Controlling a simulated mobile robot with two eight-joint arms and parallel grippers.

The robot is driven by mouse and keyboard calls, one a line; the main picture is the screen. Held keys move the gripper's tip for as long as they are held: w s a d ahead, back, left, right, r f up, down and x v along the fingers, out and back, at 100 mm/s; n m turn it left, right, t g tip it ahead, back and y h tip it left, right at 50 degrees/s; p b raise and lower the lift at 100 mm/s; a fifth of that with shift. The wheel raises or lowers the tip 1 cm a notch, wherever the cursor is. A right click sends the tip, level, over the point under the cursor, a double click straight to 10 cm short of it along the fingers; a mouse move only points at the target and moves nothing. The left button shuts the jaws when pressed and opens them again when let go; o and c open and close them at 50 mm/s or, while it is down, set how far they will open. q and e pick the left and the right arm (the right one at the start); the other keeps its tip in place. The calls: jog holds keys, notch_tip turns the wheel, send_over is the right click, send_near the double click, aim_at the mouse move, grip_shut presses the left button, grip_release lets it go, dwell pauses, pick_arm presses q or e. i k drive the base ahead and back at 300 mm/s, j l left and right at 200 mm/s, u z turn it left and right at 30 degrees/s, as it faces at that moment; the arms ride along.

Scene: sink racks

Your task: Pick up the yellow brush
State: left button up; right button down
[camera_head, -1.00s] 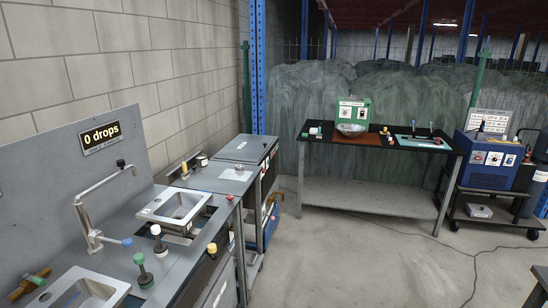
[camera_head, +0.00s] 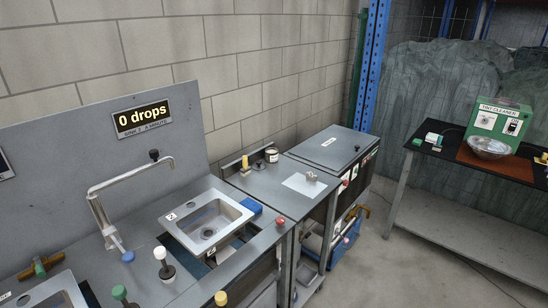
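A round yellow top (camera_head: 221,298) shows at the bottom edge, by the front of the sink counter; what is below it is cut off. A small upright yellow piece (camera_head: 245,163) stands by the wall on the counter beyond the sink. I cannot tell which of these, if either, is the yellow brush. A white-topped piece with a dark base (camera_head: 160,253) and a green-topped piece (camera_head: 119,292) stand in front of the faucet. Neither of my grippers is in view.
A grey lidded unit (camera_head: 333,146) stands beyond. A black-topped table (camera_head: 437,151) with a green box (camera_head: 498,123) is at right. Floor between is open.

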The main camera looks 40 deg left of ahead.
aim_at(245, 170)
jog(key=i+u, duration=0.1)
jog(key=i, duration=0.7)
jog(key=i+l+u, duration=0.15)
jog(key=i, duration=0.65)
